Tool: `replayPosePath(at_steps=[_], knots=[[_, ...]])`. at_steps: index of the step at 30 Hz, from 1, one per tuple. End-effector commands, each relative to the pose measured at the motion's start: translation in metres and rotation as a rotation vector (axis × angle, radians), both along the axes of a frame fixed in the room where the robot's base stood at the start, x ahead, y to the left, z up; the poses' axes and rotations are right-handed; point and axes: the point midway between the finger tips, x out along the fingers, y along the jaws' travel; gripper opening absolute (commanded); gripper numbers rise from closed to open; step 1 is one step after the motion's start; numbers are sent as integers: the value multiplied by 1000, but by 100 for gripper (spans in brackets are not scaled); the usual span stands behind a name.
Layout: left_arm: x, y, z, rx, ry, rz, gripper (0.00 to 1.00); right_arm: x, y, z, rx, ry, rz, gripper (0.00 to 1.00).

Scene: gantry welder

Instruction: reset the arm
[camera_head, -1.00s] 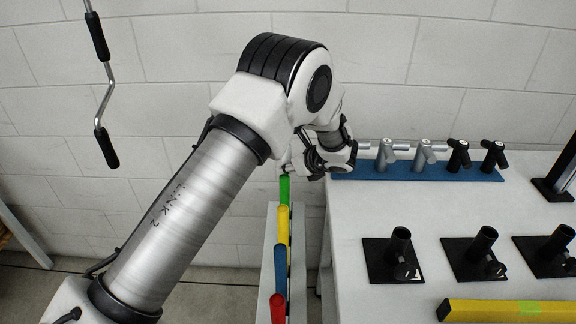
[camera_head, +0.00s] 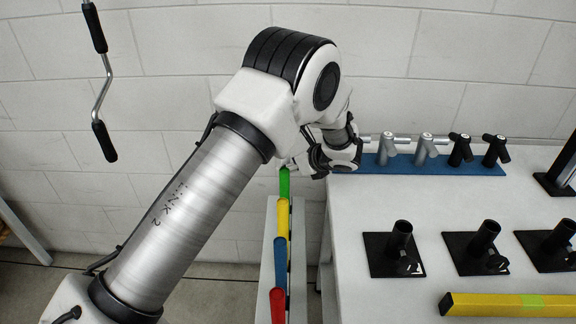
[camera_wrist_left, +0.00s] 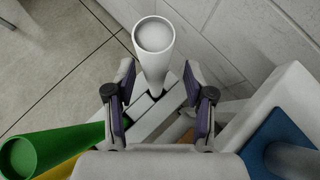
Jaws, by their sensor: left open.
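My left arm reaches across the head view from the lower left. In the left wrist view the gripper (camera_wrist_left: 158,82) is open. A white tube (camera_wrist_left: 155,62) stands between and beyond its two fingers, with no visible contact. A green tube (camera_wrist_left: 55,148) is to its lower left; it also shows in the head view (camera_head: 284,184). My right gripper is not in view.
Yellow (camera_head: 283,217), blue (camera_head: 281,262) and red (camera_head: 278,305) tubes line a narrow rack left of the table. A blue strip (camera_head: 440,168) holds several torch-like pieces. Black stands (camera_head: 398,262) and a yellow bar (camera_head: 510,305) are on the table. A crank handle (camera_head: 103,100) hangs at upper left.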

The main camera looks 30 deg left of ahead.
Motion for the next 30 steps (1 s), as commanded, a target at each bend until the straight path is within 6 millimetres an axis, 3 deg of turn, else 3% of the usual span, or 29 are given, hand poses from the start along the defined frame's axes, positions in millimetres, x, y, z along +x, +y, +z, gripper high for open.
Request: replayPosePath(at_steps=[10, 15, 20, 23, 30], knots=[[-15, -65, 54, 3, -3, -3, 54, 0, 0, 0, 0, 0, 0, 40], [-19, -78, 64, 2, -2, 0, 54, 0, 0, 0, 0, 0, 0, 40], [-19, -79, 66, 1, -1, 1, 54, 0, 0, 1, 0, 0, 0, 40], [-19, -79, 78, 1, -2, 0, 54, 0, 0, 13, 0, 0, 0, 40], [-19, -79, 128, 1, -2, 0, 54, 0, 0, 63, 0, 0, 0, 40]])
